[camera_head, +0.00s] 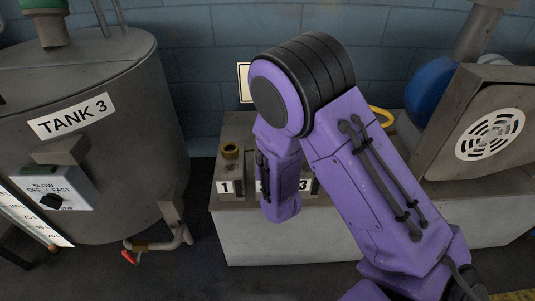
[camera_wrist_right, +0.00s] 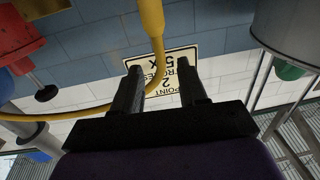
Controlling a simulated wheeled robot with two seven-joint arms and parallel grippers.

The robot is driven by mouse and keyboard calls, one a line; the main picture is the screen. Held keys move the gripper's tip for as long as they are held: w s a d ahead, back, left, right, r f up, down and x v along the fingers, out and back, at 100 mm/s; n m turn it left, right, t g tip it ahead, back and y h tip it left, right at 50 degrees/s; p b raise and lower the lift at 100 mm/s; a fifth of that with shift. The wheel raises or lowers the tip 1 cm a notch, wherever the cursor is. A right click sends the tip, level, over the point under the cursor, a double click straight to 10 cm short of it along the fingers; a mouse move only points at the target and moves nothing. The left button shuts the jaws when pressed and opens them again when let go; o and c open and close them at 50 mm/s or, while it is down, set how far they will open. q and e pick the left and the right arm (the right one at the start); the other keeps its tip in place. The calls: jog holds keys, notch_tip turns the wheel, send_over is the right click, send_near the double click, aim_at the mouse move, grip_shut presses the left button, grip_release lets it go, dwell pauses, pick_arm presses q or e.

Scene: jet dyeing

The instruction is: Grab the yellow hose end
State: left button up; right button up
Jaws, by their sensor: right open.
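A yellow hose (camera_wrist_right: 152,25) comes down from the top edge in the right wrist view. It bends between my fingers in the picture, passes behind the left finger and runs off to the left. I cannot tell whether it touches them, and no free hose end is clear. My right gripper (camera_wrist_right: 160,68) is open. In the head view, a short yellow curve (camera_head: 386,117) shows just right of my purple right arm, which hides my right gripper. My left gripper is in neither view.
A grey tank marked TANK 3 (camera_head: 72,118) stands at the left. A vented grey housing (camera_head: 487,135) and blue round object (camera_head: 428,88) are at the right. A sign (camera_wrist_right: 172,70) is beyond the fingers.

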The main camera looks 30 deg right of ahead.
jog(key=x, duration=0.8)
jog(key=shift+w+d+p, duration=0.15)
jog(key=shift+d+p, duration=0.1)
jog(key=shift+p, duration=0.05)
grip_shut()
